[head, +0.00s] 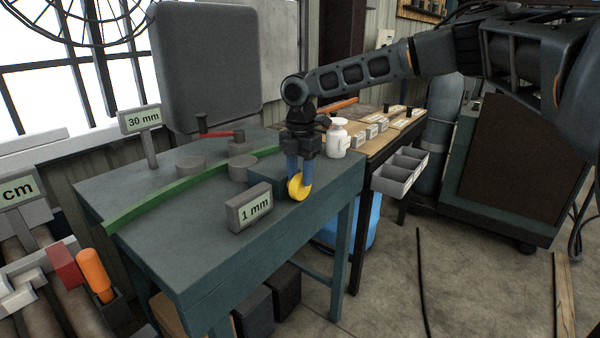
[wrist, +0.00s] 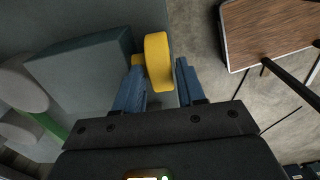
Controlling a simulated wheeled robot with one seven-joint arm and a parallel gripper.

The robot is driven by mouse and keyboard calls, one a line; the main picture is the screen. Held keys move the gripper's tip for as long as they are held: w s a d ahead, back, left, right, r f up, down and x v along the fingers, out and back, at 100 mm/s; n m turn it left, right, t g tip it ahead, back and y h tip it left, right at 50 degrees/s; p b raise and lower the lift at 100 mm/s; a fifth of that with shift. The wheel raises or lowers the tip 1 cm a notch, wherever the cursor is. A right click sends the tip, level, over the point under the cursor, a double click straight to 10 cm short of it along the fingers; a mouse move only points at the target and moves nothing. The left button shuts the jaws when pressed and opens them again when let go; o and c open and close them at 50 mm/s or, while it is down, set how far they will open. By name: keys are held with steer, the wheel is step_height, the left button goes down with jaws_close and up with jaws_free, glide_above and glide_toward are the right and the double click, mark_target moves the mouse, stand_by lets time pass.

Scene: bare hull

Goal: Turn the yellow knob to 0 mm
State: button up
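The yellow knob (head: 297,187) is a round disc at the front right of the teal bench, beside a dark teal block (head: 265,174). It also shows in the wrist view (wrist: 158,62), seen nearly edge-on, with the block (wrist: 84,76) to its left. My gripper (head: 300,178) points down at the knob, its two blue fingers on either side of it. In the wrist view my gripper (wrist: 158,82) shows a narrow gap between each finger and the knob, so it looks open around it. A grey sign (head: 252,209) in front reads "1 mm".
On the teal bench (head: 190,250) lie a curved green strip (head: 160,203) and grey cylinders (head: 242,172). A sign (head: 141,119) at the back reads "30 mm". A white bottle (head: 337,140) and grey bins (head: 400,172) stand to the right. The floor at right is mostly clear.

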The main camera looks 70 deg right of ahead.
mark_target(300, 174)
jaws_close()
stand_by(0.5)
stand_by(1.2)
jaws_free()
steer(key=shift+r, duration=3.9)
